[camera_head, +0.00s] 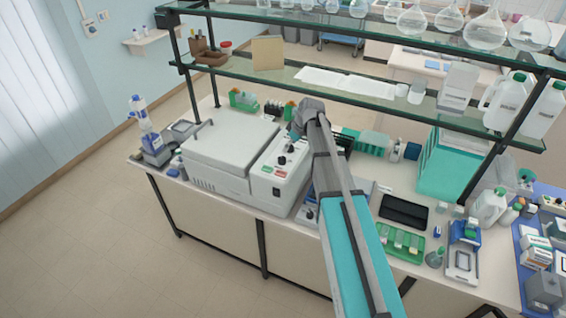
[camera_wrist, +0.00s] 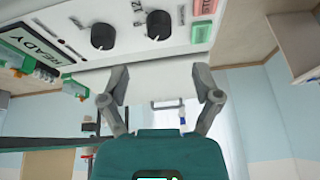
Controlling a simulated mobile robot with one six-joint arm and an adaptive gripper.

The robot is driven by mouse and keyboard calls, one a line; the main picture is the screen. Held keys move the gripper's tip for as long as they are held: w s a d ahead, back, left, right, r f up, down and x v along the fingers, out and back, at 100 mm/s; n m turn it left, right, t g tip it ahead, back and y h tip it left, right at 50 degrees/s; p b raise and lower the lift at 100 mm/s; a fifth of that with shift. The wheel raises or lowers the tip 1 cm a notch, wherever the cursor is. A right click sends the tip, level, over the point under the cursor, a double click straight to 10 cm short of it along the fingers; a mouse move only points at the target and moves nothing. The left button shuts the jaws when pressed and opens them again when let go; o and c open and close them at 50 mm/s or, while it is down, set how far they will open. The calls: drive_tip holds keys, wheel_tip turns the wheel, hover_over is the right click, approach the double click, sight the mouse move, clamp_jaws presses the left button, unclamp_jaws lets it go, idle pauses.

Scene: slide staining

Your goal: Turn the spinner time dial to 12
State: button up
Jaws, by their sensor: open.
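The spinner (camera_head: 232,155) is a white lidded machine at the left of the bench, with a control panel (camera_head: 275,181) on its right part. In the wrist view the panel (camera_wrist: 75,65) shows upside down, with a READY display (camera_wrist: 30,45) and two black dials, one at the left (camera_wrist: 103,36) and one at the right (camera_wrist: 159,25). A 12 shows between them. I cannot tell which is the time dial or its exact setting. My gripper (camera_wrist: 161,88) is open and empty, its fingers just off the panel's edge, not around either dial. In the head view it is above the panel's back.
A green button (camera_wrist: 201,32) and a red button (camera_wrist: 203,6) sit beside the dials. A glass shelf (camera_head: 350,88) runs above the bench behind my arm. A bottle device (camera_head: 143,118) stands left of the spinner. A green slide tray (camera_head: 400,243) lies to the right.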

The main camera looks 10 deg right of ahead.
sight(282, 158)
drive_tip(key=shift+b+x, duration=3.5)
drive_tip(key=shift+x, duration=0.6)
drive_tip(key=c, duration=1)
drive_tip(key=shift+d, duration=0.15)
clamp_jaws()
